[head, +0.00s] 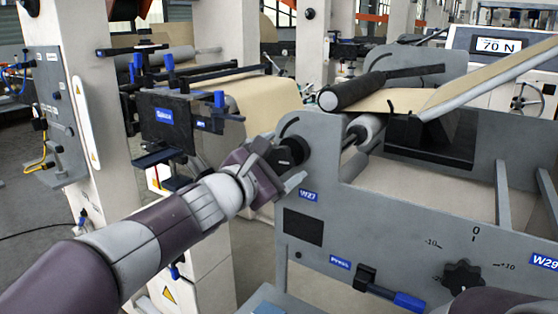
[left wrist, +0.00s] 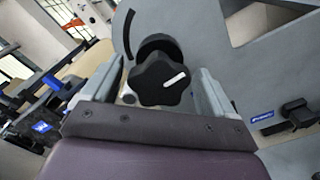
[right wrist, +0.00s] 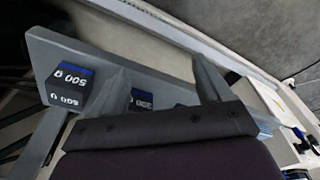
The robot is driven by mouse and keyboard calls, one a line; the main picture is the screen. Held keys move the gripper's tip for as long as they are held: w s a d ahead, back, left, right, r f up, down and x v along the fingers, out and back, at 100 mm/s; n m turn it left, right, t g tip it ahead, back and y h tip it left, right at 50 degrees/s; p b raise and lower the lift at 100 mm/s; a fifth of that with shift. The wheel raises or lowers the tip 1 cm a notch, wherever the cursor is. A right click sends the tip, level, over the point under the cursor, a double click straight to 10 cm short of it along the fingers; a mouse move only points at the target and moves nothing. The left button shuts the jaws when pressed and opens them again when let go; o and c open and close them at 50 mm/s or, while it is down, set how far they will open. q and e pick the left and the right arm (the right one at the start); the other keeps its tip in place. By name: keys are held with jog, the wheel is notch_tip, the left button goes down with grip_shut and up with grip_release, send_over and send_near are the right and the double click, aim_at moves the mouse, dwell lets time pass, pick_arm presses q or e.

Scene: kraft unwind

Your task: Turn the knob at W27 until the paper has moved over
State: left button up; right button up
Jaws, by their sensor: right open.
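The black lobed knob (left wrist: 160,80) with a white pointer line fills the middle of the left wrist view. In the head view this knob (head: 291,149) sits on the grey side plate above the blue W27 label (head: 308,195). My left gripper (head: 283,172) reaches it from the left. Its fingers (left wrist: 160,72) stand open on both sides of the knob, with a gap visible at the left finger. Brown paper (head: 395,101) runs over the machine beside a dark roller (head: 351,91). My right gripper (right wrist: 163,78) is open with nothing between its fingers.
A second black knob (head: 464,276) with a -10 to +10 scale is at the lower right, near the W29 label (head: 544,260). A black and blue Press handle (head: 390,288) sits below W27. A display (head: 499,44) reads 70 N. Weights marked 500 (right wrist: 70,88) lie near my right gripper.

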pick_arm(q)
jog(key=shift+s+a, duration=0.25)
jog(key=b+v, duration=0.2)
jog(key=v, duration=0.5)
jog(key=shift+s+r+b, duration=0.2)
jog(key=shift+s+b, duration=0.2)
jog(key=shift+r, duration=0.1)
